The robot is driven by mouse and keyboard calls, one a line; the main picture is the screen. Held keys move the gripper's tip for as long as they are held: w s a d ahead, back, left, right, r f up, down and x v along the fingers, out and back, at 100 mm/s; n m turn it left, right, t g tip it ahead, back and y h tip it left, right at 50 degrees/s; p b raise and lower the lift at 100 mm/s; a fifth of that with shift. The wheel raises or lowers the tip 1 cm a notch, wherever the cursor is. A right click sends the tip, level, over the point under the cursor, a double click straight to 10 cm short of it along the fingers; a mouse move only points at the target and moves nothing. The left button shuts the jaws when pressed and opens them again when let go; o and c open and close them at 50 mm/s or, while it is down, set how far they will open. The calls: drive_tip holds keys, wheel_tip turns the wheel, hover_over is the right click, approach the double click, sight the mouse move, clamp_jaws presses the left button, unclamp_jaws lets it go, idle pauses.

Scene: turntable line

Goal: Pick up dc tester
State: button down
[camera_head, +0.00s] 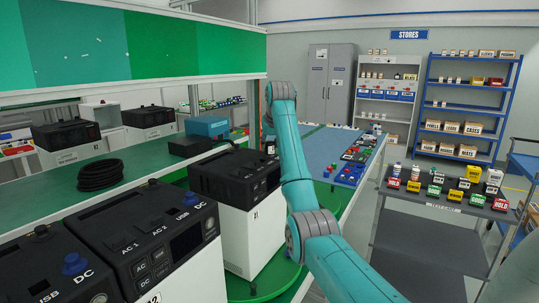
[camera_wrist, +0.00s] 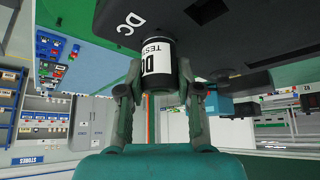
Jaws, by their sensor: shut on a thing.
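The DC tester (camera_wrist: 156,60) is a short black and white cylinder with "DC TEST" lettering, seen in the wrist view. My gripper (camera_wrist: 162,88) is shut on it, one finger on each side. The tester's far end meets the face of a black unit (camera_wrist: 222,22), near that unit's "DC" lettering. I cannot tell whether it is seated in the unit or only touching it.
Another black unit (camera_head: 150,235) with AC, USB and DC labels stands in the near left. A coiled black cable (camera_head: 100,174) lies on the green bench. A grey cart (camera_head: 430,240) with several small labelled items stands right. Open floor lies before the shelves (camera_head: 470,105).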

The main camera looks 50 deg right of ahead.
sight(270, 142)
drive_tip(key=shift+r, duration=0.1)
wheel_tip(270, 142, up, 10)
drive_tip(key=shift+f, duration=0.1)
idle(0.5)
drive_tip(key=shift+s, duration=0.1)
